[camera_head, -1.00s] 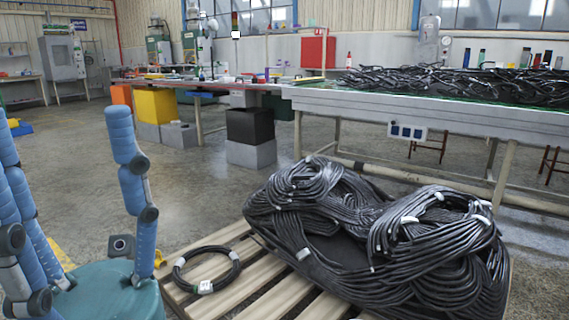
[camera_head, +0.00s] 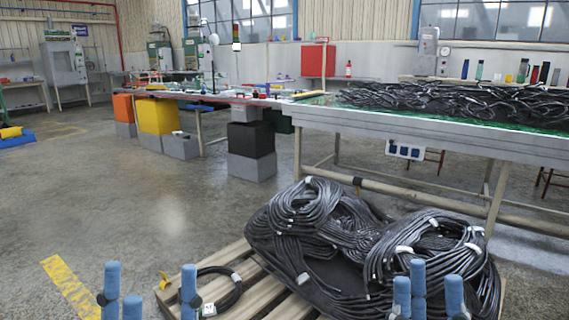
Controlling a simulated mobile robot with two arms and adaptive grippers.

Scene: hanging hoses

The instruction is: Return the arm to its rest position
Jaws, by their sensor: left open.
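My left gripper (camera_head: 156,292) is at the bottom left, its blue fingers pointing up and well apart, with nothing seen between them. It is open. One of its fingers stands in front of the left side of a small black hose coil (camera_head: 228,297) on the wooden pallet. My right gripper (camera_head: 434,292) is at the bottom right, in front of the large hose pile. Its blue finger ends are upright with a narrower gap. The picture edge cuts off the lower parts of both grippers, so whether the right one holds something cannot be told.
A big pile of black hoses (camera_head: 330,235) with white ties lies on the pallet (camera_head: 262,303). Behind it is a long table (camera_head: 380,127) loaded with more hoses (camera_head: 440,98). Yellow (camera_head: 155,116) and black (camera_head: 250,139) boxes stand further back.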

